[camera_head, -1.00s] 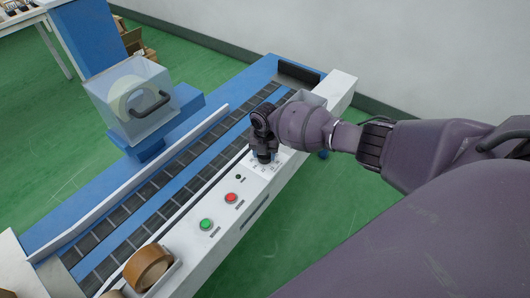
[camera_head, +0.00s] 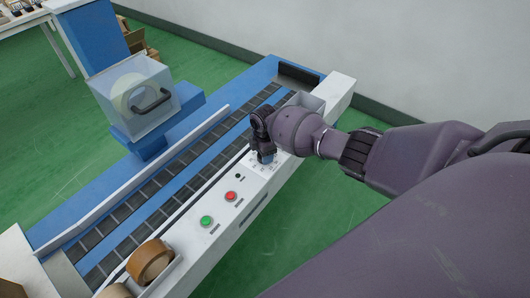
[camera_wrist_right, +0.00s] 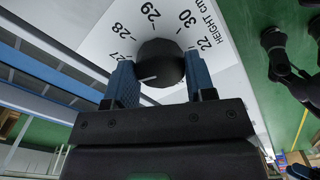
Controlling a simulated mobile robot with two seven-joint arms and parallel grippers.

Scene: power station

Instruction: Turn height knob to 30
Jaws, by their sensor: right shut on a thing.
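The height knob (camera_wrist_right: 160,62) is a round black knob on a white panel, with the printed numbers 27, 28, 29, 30 and 22 visible around it in the right wrist view. A white pointer mark on the knob faces lower left, just below the 27, towards my left-hand finger. Other numbers are hidden behind the fingers. My right gripper (camera_wrist_right: 160,80) has its two blue fingers on either side of the knob, shut on it. In the head view my right gripper (camera_head: 265,157) is over the dial and hides the knob. My left gripper is not in view.
The white control panel also carries a red button (camera_head: 231,196), a green button (camera_head: 206,221) and a small black part (camera_head: 240,176). Brown tape rolls (camera_head: 151,262) sit at its near end. A clear guard box (camera_head: 135,98) stands across the roller conveyor (camera_head: 130,212).

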